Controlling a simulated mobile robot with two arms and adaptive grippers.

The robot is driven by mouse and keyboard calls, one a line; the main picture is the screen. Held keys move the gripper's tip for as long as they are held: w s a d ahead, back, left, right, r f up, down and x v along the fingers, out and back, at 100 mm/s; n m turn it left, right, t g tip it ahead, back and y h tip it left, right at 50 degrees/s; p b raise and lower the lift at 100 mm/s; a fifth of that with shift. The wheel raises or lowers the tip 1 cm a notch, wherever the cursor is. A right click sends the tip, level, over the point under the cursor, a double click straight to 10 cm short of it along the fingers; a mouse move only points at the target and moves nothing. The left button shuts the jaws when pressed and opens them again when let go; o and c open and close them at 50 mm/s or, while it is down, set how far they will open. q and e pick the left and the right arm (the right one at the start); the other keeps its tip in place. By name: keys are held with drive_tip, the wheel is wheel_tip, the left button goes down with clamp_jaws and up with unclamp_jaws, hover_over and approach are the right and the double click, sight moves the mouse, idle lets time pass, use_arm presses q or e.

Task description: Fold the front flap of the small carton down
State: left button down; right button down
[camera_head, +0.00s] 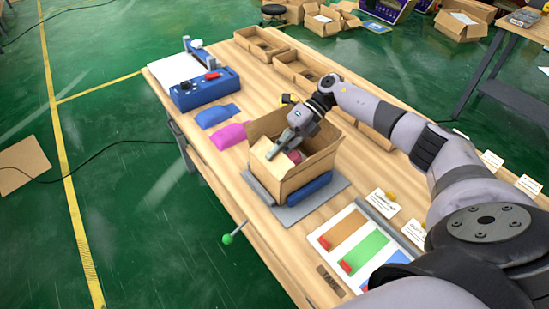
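The small carton (300,180) stands open on the wooden table, on a grey plate (322,199) with a dark blue bar along its side. A pale flap (263,160) shows at the carton's left front side, and another wall or flap rises at the back. A dark reddish thing (296,156) shows inside, partly hidden. My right gripper (274,151) reaches in over the carton from the upper right, its fingertips at the pale flap. I cannot tell if they touch it, or if the fingers are open or shut. My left gripper is out of view.
A blue device (205,90) stands at the table's far left, near blue (217,115) and pink (231,135) pouches. Shallow open cartons (305,70) line the far side. A board with coloured strips (365,240) and white cards (384,203) lie at the near right.

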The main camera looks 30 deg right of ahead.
idle(0.4)
drive_tip(key=c, duration=1.9)
unclamp_jaws()
drive_tip(key=shift+d, duration=0.15)
drive_tip(key=v, duration=1.1)
drive_tip(key=shift+d+r, duration=0.25)
drive_tip(key=shift+d, duration=0.05)
